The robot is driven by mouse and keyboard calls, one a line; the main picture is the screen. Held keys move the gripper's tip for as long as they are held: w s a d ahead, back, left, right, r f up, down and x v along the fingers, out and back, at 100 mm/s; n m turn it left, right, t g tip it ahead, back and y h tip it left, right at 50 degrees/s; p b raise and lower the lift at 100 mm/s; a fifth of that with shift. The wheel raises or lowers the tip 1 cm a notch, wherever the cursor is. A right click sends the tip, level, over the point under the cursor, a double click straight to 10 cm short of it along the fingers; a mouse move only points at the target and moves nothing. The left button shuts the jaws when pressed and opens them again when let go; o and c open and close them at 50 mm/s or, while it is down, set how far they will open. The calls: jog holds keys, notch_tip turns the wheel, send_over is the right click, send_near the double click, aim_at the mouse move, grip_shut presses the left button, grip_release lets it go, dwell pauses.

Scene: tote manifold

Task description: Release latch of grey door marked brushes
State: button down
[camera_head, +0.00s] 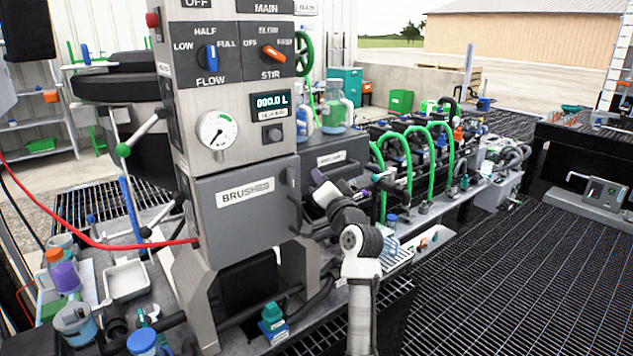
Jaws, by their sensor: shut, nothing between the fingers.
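The grey door marked BRUSHES (245,224) is on the lower front of the control cabinet and looks closed. A small dark fitting (284,176) shows near its upper right edge; I cannot tell if it is the latch. My arm comes up from the bottom of the view, to the right of the door. My gripper (318,177) is shut and empty, just right of the door's right edge and in front of the grey box beside it. A gap to the door shows in the picture; depth is hard to judge.
A red hose (110,246) runs to the door's lower left edge. Green hoops (432,172) and several fittings crowd the bench at right. A blue-green bottle (272,318) stands below the door. The grated floor (500,280) at right is clear.

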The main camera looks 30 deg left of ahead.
jog(key=s+d+b, duration=0.2)
jog(key=s+d, duration=0.4)
jog(key=shift+s+d, duration=0.35)
jog(key=shift+d, duration=0.05)
